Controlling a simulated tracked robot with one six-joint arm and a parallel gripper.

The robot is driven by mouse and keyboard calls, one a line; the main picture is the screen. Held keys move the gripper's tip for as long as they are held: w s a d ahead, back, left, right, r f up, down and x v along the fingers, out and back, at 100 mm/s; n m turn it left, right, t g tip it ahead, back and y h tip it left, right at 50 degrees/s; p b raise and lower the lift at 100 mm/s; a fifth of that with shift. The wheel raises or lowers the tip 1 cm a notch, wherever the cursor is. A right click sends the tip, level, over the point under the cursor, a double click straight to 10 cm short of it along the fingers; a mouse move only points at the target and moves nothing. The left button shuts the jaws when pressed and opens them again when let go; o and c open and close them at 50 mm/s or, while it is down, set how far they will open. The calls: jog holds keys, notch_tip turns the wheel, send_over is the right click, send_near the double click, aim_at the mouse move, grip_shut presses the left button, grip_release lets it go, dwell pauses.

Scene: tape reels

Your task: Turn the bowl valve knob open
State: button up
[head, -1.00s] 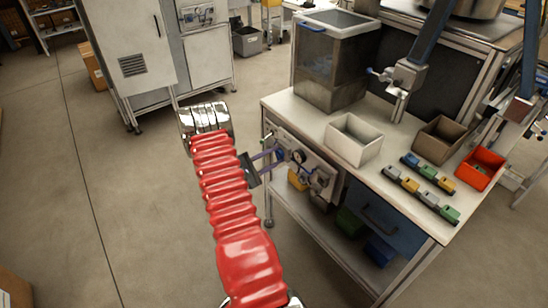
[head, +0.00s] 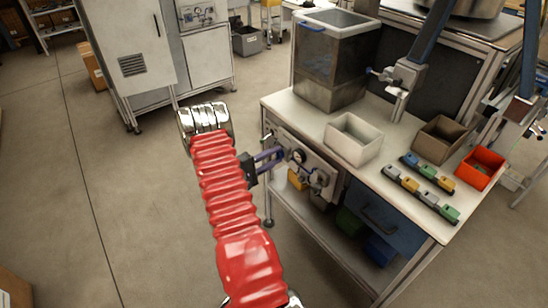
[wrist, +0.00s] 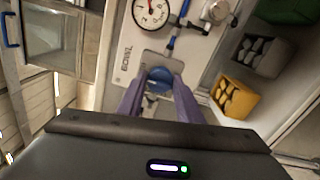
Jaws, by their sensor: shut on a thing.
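The bowl valve knob (wrist: 160,76) is a blue round piece on a pale panel, beside lettering that seems to read BOWL. In the wrist view it lies between the two purple fingers of my gripper (wrist: 160,88), which are shut on it. The fingers cover its sides, and its exact angle is hard to tell. In the head view my gripper (head: 272,159) reaches from my red-sleeved arm to the valve panel (head: 322,160) on the bench's left side. The knob is hidden by the fingers there.
A pressure gauge (wrist: 151,12) and pipe fittings (wrist: 215,12) sit close by on the panel. A yellow bin (wrist: 236,98) stands beside it in the wrist view. The bench top (head: 300,116) carries a white bin (head: 353,140). Floor left of my arm is clear.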

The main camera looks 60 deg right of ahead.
jog(key=shift+s+a+f, duration=0.1)
jog(key=shift+s+f, duration=0.1)
jog(key=shift+s, duration=0.05)
jog(key=o, duration=1)
jog(key=shift+w+r, duration=0.1)
jog(key=shift+w, duration=0.05)
jog(key=shift+o, duration=0.2)
jog(key=shift+w, duration=0.1)
jog(key=v, duration=1.3)
jog(key=shift+a, duration=0.3)
